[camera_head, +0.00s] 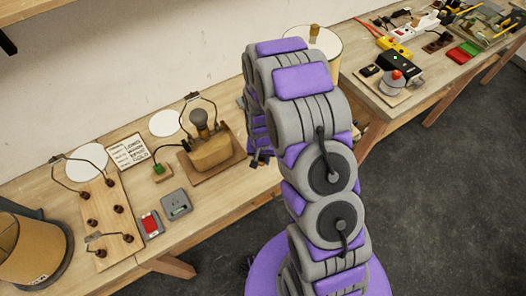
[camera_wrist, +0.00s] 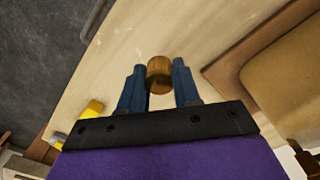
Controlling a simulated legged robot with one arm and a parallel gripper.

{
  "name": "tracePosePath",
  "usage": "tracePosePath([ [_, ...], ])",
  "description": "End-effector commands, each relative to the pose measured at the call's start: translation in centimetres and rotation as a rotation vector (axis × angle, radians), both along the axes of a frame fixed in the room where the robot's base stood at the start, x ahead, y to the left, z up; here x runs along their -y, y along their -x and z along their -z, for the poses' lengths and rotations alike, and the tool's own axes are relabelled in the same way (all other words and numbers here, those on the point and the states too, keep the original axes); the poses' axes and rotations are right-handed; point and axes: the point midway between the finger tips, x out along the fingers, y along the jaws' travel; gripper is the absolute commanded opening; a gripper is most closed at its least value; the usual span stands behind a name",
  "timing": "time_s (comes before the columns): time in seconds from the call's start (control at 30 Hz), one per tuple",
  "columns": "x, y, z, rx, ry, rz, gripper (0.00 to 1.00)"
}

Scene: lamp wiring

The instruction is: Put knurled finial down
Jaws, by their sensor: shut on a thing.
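The knurled finial (camera_wrist: 159,75) is a short golden-brown cylinder. In the wrist view it sits between the two blue fingers of my gripper (camera_wrist: 158,82), which is shut on it. Pale wooden table top (camera_wrist: 120,60) lies behind it; I cannot tell the height of the finial above the table. In the head view my gripper (camera_head: 259,160) points down at the bench just right of the lamp base (camera_head: 211,153), and the finial cannot be made out there.
The lamp base carries a bulb and a wire harp (camera_head: 200,98). A peg board (camera_head: 107,222), a red switch box (camera_head: 150,223), a grey box (camera_head: 177,204) and a tan shade (camera_head: 30,248) stand to the left. Another bench on the right holds power strips (camera_head: 410,27) and tools.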

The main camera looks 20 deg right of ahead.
Motion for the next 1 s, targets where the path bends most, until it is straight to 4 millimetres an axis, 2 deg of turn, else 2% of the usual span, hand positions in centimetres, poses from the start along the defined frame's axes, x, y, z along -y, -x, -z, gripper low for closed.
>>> tracePosePath([
  [0.03, 0.7, -1.2, 0.3, 0.002, -0.002, 0.005, 0.00],
  [0.17, 1.8, -3.4, 0.4, 0.004, -0.005, 0.005, 0.00],
  [0.3, 2.5, -4.5, 0.5, -0.002, -0.008, 0.005, 0.00],
  [0.47, 2.2, -5.0, 0.8, -0.001, -0.003, 0.003, 0.00],
  [0.73, 2.0, -5.0, 4.0, -0.001, 0.001, 0.002, 0.00],
  [1.0, 2.4, -5.0, 4.0, 0.001, -0.005, 0.003, 0.00],
])
